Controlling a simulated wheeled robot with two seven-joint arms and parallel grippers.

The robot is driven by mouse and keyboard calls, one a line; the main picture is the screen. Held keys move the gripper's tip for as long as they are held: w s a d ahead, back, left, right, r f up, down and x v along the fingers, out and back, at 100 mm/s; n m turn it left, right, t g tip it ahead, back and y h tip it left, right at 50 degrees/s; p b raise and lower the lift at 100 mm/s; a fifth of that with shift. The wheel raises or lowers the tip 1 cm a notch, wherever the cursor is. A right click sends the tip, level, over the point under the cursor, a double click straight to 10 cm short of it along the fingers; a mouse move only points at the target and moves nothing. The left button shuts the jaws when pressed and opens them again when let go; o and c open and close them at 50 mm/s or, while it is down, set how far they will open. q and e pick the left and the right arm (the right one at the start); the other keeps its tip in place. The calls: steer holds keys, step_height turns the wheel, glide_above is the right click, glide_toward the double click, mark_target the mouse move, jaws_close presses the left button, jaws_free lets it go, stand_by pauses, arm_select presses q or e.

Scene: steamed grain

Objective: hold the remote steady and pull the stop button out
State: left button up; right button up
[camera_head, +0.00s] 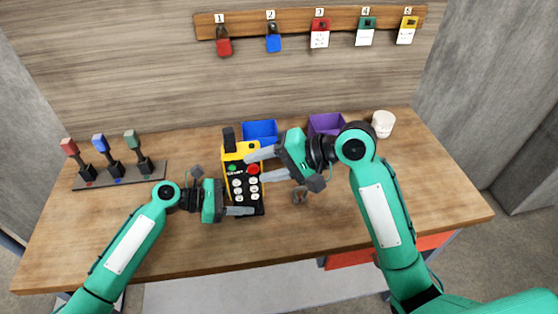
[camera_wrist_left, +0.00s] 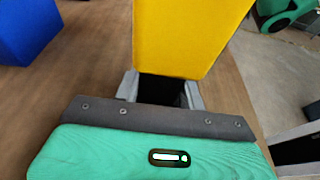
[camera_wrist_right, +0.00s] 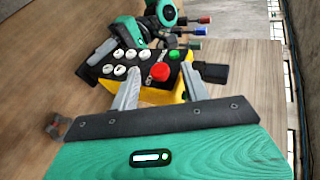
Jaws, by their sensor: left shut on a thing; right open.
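The remote (camera_head: 237,157) is yellow and black and stands on the wooden table, with several white buttons, a green button (camera_head: 232,168) and a red stop button (camera_head: 253,169). My left gripper (camera_head: 242,211) is shut on the remote's lower part. The left wrist view shows the remote's yellow side (camera_wrist_left: 190,35) and a black part between the fingers. My right gripper (camera_head: 266,164) is open at the stop button. In the right wrist view its fingers lie either side of the red button (camera_wrist_right: 160,72); I cannot tell whether they touch it.
A blue bin (camera_head: 260,131) and a purple bin (camera_head: 325,123) stand behind the remote. A white cup (camera_head: 383,123) is at the back right. A rack (camera_head: 120,176) with three coloured levers stands left. A small ring-like object (camera_head: 299,195) lies right. Padlocks hang on a wall board (camera_head: 295,19).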

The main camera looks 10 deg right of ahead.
steer(key=shift+a, duration=0.1)
steer(key=shift+c, duration=0.5)
steer(key=c, duration=0.9)
steer(key=shift+f, duration=0.1)
steer(key=shift+s, duration=0.35)
steer(key=o, duration=1)
